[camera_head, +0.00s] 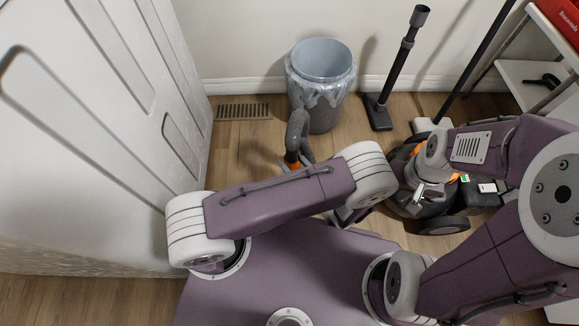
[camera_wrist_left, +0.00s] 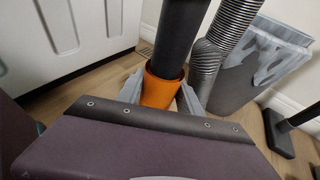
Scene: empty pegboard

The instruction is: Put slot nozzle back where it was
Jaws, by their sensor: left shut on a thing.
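In the left wrist view, my left gripper (camera_wrist_left: 161,95) is shut around the orange collar (camera_wrist_left: 160,88) of a black tube (camera_wrist_left: 182,38). I cannot tell whether this tube is the slot nozzle, as its lower end is hidden behind the gripper. In the head view, the orange collar (camera_head: 292,157) shows beyond my left arm, beside a grey hose bend (camera_head: 297,127). My left arm covers most of the left gripper there. My right gripper (camera_head: 427,192) is over the vacuum cleaner (camera_head: 405,160), partly hidden by its wrist; its jaw state is unclear.
A ribbed hose (camera_wrist_left: 208,65) runs beside the black tube. A lined grey bin (camera_head: 322,75) stands by the wall. A black upright tube with floor head (camera_head: 392,75) stands right of it. A white panelled door (camera_head: 95,130) is at left, white shelves (camera_head: 535,80) at right.

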